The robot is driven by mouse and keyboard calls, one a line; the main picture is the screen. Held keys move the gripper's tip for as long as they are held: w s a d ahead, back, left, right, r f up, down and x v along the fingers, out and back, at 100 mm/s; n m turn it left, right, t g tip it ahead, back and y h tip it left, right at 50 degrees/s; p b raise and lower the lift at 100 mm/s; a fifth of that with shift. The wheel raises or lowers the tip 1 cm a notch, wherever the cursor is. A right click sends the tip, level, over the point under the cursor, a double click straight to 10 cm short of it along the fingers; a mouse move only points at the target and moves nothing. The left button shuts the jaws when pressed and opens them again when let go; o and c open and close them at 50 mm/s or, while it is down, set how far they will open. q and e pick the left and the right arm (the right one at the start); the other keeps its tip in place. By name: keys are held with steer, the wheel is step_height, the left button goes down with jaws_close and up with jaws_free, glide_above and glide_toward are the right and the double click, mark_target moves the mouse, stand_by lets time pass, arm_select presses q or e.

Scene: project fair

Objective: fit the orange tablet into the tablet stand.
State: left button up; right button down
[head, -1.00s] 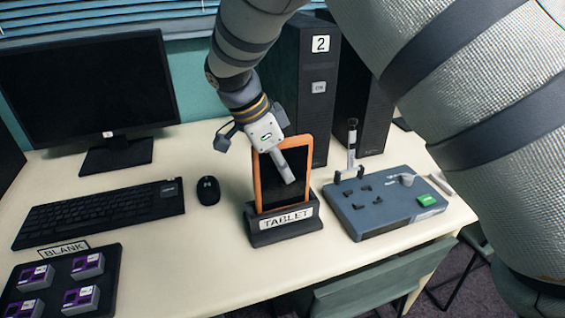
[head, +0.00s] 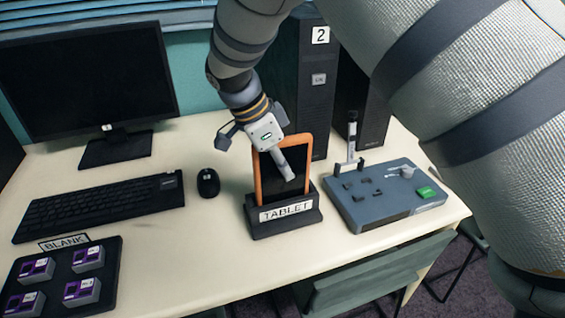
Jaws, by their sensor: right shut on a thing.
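The orange tablet (head: 270,185) has an orange frame and a dark screen. It stands nearly upright in the dark tablet stand (head: 286,224), which carries a white TABLET label. The tablet's lower edge is hidden behind the stand's front, so I cannot tell how deep it sits. My right gripper (head: 285,165) is shut on the tablet near its top, with one finger across the screen. My left gripper is not in the head view.
A mouse (head: 208,183) and keyboard (head: 100,206) lie left of the stand. A grey-blue device (head: 385,212) with a green patch is to the right. Computer towers (head: 302,85) stand behind. A dark tray (head: 107,275) with several purple boxes is front left.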

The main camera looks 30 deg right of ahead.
steer(key=shift+f, duration=0.6)
steer(key=c, duration=1.4)
jaws_free()
steer(key=shift+c, duration=0.2)
steer(key=shift+r+p, duration=0.65)
steer(key=shift+r, duration=2.9)
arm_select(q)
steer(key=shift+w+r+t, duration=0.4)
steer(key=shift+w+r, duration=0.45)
